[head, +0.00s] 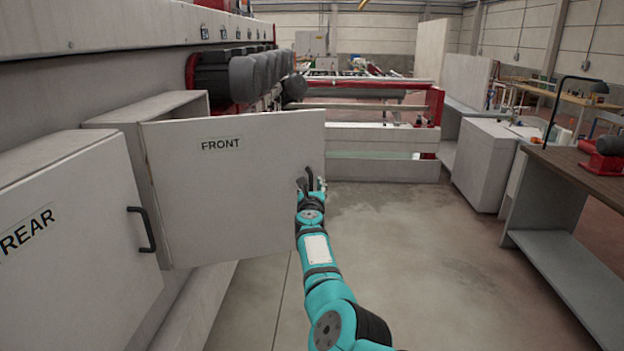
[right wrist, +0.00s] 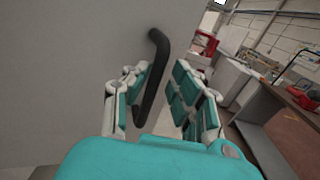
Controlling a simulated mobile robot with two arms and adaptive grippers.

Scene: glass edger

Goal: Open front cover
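The front cover (head: 235,180), a pale grey panel labelled FRONT, stands swung out from its box (head: 165,106) in the head view, with the box's opening edge showing behind it. Its black handle (head: 309,178) is at the panel's right edge. My right gripper (head: 312,186) is at this handle, partly hidden by my teal arm. In the right wrist view, the handle (right wrist: 153,80) lies between the spread fingers of my right gripper (right wrist: 160,95), close to the left finger, with a gap to the right one. My left gripper is not in view.
The closed rear cover (head: 70,240) with its own handle (head: 147,230) is at the left. A workbench (head: 580,180) with a shelf and a grey cabinet (head: 485,165) stand at the right. Open floor (head: 430,270) lies between them. A red and white machine frame (head: 380,140) is behind.

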